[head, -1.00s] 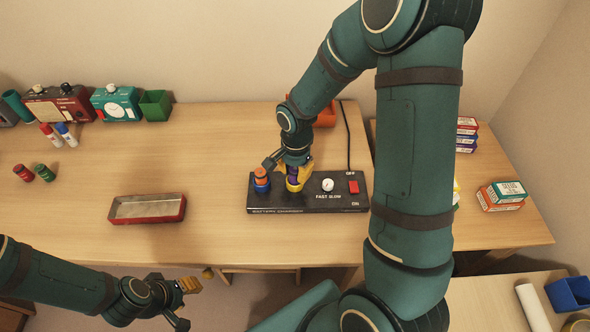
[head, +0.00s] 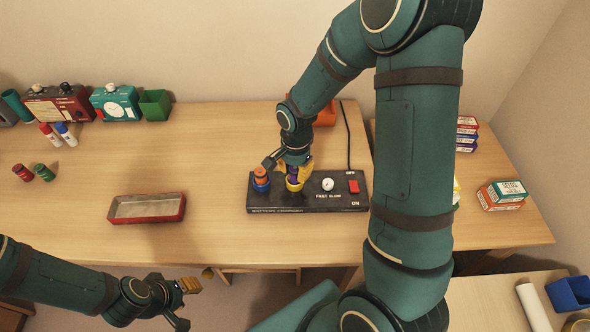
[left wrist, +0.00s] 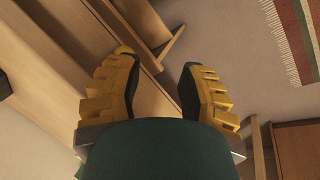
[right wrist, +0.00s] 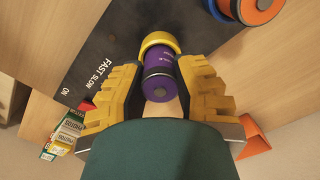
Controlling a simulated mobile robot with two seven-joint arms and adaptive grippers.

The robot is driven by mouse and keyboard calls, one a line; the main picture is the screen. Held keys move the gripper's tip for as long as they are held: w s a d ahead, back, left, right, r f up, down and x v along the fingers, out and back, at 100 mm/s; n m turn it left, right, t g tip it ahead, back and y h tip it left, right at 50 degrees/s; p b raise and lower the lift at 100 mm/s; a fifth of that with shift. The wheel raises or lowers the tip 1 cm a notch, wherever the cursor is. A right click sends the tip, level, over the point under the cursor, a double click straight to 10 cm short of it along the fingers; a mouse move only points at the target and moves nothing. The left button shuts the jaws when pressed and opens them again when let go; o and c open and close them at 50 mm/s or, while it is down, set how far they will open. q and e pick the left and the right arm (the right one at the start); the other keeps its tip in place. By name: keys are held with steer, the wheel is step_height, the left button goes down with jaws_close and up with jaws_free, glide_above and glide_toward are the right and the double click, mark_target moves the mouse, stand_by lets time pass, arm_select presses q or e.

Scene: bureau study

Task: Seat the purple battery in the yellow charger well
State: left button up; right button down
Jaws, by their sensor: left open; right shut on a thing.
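The black battery charger (head: 335,204) lies on the desk, with a yellow charger well (head: 294,187) and a blue well (head: 261,187) holding an orange battery (head: 261,173). My right gripper (head: 297,171) is directly over the yellow well, shut on the purple battery (head: 293,174). In the right wrist view the purple battery (right wrist: 158,78) stands between the fingers (right wrist: 160,90), its far end at the yellow well (right wrist: 160,41), seemingly inside its ring; the depth is hidden. My left gripper (head: 197,285) is open and empty in front of the desk, and its spread fingers show in the left wrist view (left wrist: 160,75).
A red-rimmed metal tray (head: 147,208) lies left of the charger. A red switch (head: 353,187) and a dial (head: 328,184) are on the charger's right part. An orange-red bin (head: 325,115) stands behind my right gripper. The desk between tray and charger is clear.

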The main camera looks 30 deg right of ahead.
steer(key=shift+f+b, duration=0.5)
steer(key=shift+f, duration=0.1)
stand_by(0.4)
steer(key=c, duration=1.1)
jaws_free()
steer(key=shift+r, duration=0.25)
steer(key=shift+r+p, duration=2.25)
steer(key=shift+r, duration=0.5)
steer(key=shift+d+r+p, duration=0.1)
steer(key=shift+r+p, duration=1.05)
steer(key=shift+r, duration=0.35)
steer(key=shift+r+p, duration=0.8)
steer(key=shift+r, duration=0.3)
